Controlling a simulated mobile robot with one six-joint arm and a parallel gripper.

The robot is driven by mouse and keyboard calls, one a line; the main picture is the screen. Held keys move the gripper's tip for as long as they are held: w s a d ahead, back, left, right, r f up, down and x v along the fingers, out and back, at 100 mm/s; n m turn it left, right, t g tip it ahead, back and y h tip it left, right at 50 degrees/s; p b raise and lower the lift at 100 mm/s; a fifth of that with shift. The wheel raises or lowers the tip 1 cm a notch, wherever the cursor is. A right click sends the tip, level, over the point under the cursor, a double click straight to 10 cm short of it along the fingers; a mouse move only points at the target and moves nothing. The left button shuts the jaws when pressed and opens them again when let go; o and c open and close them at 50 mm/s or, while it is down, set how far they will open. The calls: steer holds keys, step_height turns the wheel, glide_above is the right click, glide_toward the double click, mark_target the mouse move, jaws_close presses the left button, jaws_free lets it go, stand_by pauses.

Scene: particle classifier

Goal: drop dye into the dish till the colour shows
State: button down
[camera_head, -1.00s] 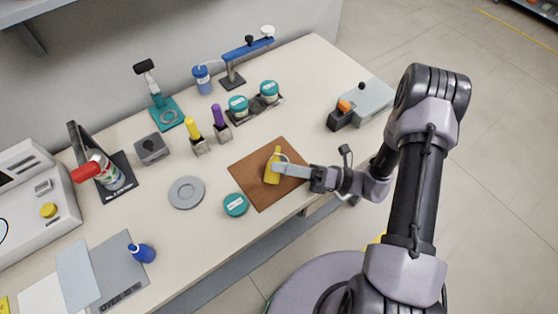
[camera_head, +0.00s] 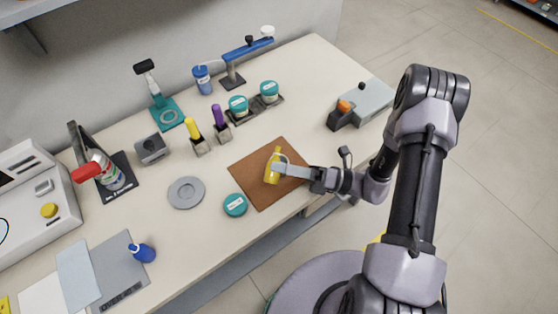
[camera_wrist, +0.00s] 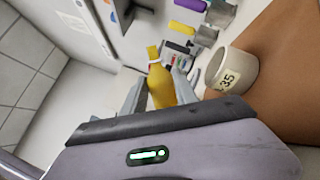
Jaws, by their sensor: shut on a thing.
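My gripper (camera_head: 280,168) is shut on a yellow dropper bottle (camera_head: 273,166), held over the brown mat (camera_head: 262,190). In the wrist view the yellow bottle (camera_wrist: 161,88) sits between my fingers, its narrow cap pointing away from my wrist. A pale round dish (camera_wrist: 231,71) marked "35" stands on the brown mat beside the bottle in the wrist view. In the head view the dish is mostly hidden behind the bottle and gripper. The inside of the dish is too small to judge for colour.
A teal-lidded jar (camera_head: 235,205) and a grey disc (camera_head: 186,192) stand left of the mat. A grey device (camera_head: 364,102) is at the right.

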steer(key=shift+s+r+m+t+p, duration=0.15)
steer(key=shift+r+m+p, duration=0.1)
steer(key=shift+m, duration=0.45)
steer(key=shift+r+m+t+p, duration=0.15)
steer(key=shift+m+p, duration=0.1)
steer(key=shift+m, duration=0.45)
stand_by(2.0)
steer(key=shift+f+m+t, duration=0.4)
steer(key=shift+m, duration=0.7)
stand_by(1.4)
steer(key=shift+r, duration=0.1)
stand_by(0.4)
